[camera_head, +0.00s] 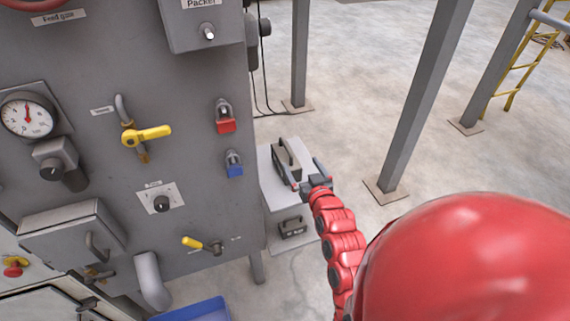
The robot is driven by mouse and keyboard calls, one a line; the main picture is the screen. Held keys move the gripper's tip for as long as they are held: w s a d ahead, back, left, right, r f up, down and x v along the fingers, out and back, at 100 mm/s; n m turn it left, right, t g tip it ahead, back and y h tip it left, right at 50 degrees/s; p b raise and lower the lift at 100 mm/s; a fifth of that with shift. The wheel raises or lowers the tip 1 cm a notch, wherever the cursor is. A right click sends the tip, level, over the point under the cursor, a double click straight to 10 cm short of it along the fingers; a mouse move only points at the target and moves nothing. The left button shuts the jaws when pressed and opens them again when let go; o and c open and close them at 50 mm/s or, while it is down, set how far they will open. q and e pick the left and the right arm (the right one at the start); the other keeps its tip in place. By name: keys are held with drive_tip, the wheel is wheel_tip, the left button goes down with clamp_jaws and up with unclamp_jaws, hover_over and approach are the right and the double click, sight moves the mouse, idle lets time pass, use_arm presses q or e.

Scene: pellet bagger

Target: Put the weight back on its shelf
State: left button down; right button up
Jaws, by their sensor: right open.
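A dark block weight with a handle (287,157) sits upright on the light upper shelf (268,191) at the right side of the grey machine. A second, smaller dark weight (292,228) sits on the lower shelf (287,247). My right gripper (303,167) is open at the near end of the upper weight, with its fingers spread to either side. I cannot tell whether the fingers touch it. My left gripper is not in view.
The grey machine panel (185,75) with a gauge, levers and padlocks stands left of the shelves. A blue bin (195,311) is at the bottom. Grey posts (421,95) stand to the right on open concrete floor.

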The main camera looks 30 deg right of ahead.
sight(290, 165)
drive_tip(key=w+f+p, duration=0.1)
drive_tip(key=w+f, duration=0.1)
drive_tip(key=w, duration=0.1)
drive_tip(key=w+d+f+g+y+p, duration=0.1)
drive_tip(key=w+f, duration=0.2)
drive_tip(key=w+d+f+g+p, duration=0.1)
drive_tip(key=w+f, duration=0.2)
drive_tip(key=shift+f+n+y, duration=0.1)
drive_tip(key=shift+n+y, duration=0.2)
drive_tip(key=shift+n, duration=0.1)
drive_tip(key=shift+w+d+p, duration=0.15)
drive_tip(key=shift+w+p, duration=0.25)
drive_tip(key=shift+p, duration=0.2)
drive_tip(key=x, duration=0.3)
drive_tip(key=shift+d+p, duration=0.15)
drive_tip(key=shift+p, duration=0.25)
drive_tip(key=shift+w+d+f, duration=0.15)
drive_tip(key=shift+w+f, duration=0.2)
drive_tip(key=shift+w, duration=0.15)
clamp_jaws()
